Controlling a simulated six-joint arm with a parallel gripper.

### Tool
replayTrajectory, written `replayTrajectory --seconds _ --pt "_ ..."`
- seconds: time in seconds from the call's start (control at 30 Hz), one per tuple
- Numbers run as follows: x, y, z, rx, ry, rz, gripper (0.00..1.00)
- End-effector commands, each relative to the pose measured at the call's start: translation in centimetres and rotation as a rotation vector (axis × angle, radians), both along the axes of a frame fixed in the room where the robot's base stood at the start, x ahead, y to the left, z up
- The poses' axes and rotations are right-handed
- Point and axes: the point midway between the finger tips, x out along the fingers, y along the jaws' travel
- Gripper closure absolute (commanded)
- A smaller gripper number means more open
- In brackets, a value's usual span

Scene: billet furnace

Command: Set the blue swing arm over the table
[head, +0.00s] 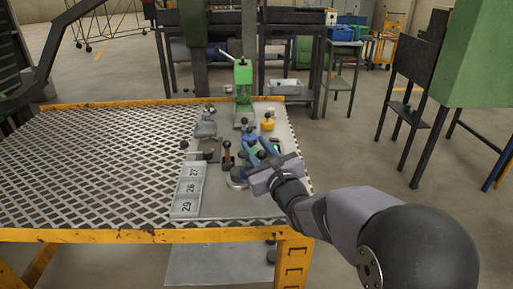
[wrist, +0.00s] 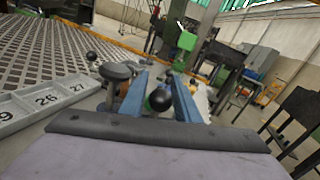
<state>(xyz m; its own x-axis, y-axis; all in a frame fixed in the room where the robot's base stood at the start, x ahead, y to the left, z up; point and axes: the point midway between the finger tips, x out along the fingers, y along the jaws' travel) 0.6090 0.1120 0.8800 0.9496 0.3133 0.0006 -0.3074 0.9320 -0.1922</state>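In the head view a blue piece with a dark ball knob (head: 249,138), which looks like the blue swing arm, is on the grey plate just beyond my gripper; my fingers partly hide its lower part. My gripper (head: 258,154) reaches over the plate from the lower right. In the wrist view its two blue fingers stand apart, and a black ball knob (wrist: 159,99) shows between them with a gap on each side. My gripper (wrist: 160,92) looks open. I cannot tell how far the knob is from the fingertips, or which way the swing arm points.
The table (head: 100,165) has a mesh top and yellow edges. A green lever press (head: 243,80), a yellow knobbed piece (head: 268,123), a brown-handled piece (head: 227,155) and a grey clamp (head: 206,128) crowd around. A numbered tray (head: 188,190) lies left. The mesh farther left is clear.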

Motion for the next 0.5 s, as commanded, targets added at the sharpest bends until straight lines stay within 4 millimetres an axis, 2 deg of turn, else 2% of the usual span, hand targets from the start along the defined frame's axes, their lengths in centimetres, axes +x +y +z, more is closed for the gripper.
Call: replayTrajectory --seconds 0.27,0.5 --pt "-1.0 -0.4 0.0 0.0 0.001 -0.002 0.71" --pt "-3.9 -1.3 0.1 -0.001 -0.002 -0.002 0.71"
